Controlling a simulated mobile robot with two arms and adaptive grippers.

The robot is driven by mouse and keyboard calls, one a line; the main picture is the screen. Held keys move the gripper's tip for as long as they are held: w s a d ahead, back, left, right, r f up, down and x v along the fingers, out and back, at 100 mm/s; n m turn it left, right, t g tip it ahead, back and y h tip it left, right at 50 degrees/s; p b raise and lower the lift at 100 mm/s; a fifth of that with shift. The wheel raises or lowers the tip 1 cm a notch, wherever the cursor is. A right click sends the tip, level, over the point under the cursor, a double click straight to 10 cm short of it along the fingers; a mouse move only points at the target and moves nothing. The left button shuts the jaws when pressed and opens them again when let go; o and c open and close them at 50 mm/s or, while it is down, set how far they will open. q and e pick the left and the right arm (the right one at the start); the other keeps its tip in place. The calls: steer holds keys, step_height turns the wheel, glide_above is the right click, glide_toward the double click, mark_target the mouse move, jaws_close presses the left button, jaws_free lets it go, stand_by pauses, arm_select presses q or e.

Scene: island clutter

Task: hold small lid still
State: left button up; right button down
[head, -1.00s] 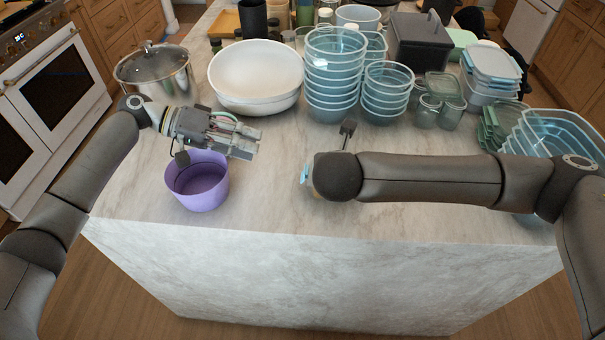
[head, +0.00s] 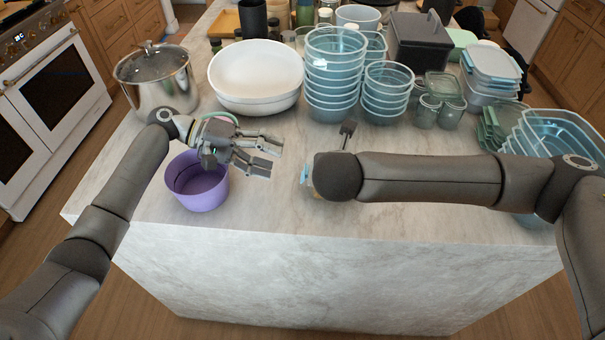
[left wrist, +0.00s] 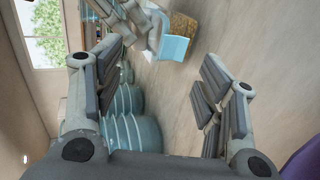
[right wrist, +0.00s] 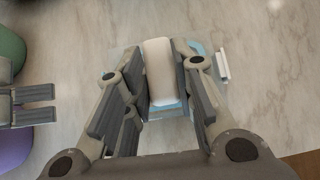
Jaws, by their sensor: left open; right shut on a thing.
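The small lid looks pale blue and partly see-through. It shows beyond my left fingers in the left wrist view (left wrist: 173,48), beside a brown textured piece (left wrist: 183,24). In the head view only a light blue edge (head: 304,176) shows beside my right forearm. My right gripper (right wrist: 162,78) is shut on it low over the counter, with a pale beige block (right wrist: 159,66) between the fingers. The exact contact is hidden. My left gripper (head: 272,156) is open and empty, left of the lid and apart from it, just right of the purple bowl (head: 200,190).
The marble counter (head: 300,218) is clear in front. A steel pot (head: 157,82), white bowls (head: 255,78) and stacked clear containers (head: 333,75) stand behind. More containers (head: 550,135) stand at the right. A small white piece (right wrist: 222,65) lies beside the lid.

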mark_target(308, 171)
arm_select(q)
steer(key=shift+x, duration=3.8)
steer(key=shift+s+d, duration=0.1)
steer(key=shift+a+r, duration=0.25)
steer(key=shift+r, duration=1)
steer(key=shift+a+r, duration=0.25)
steer(key=shift+r, duration=0.95)
steer(key=shift+f+v, duration=0.25)
steer(key=shift+v, duration=1)
steer(key=shift+f+v, duration=0.2)
steer(key=shift+v, duration=1.05)
steer(key=shift+a, duration=0.2)
steer(key=shift+d+f, duration=2.9)
steer(key=shift+f, duration=0.1)
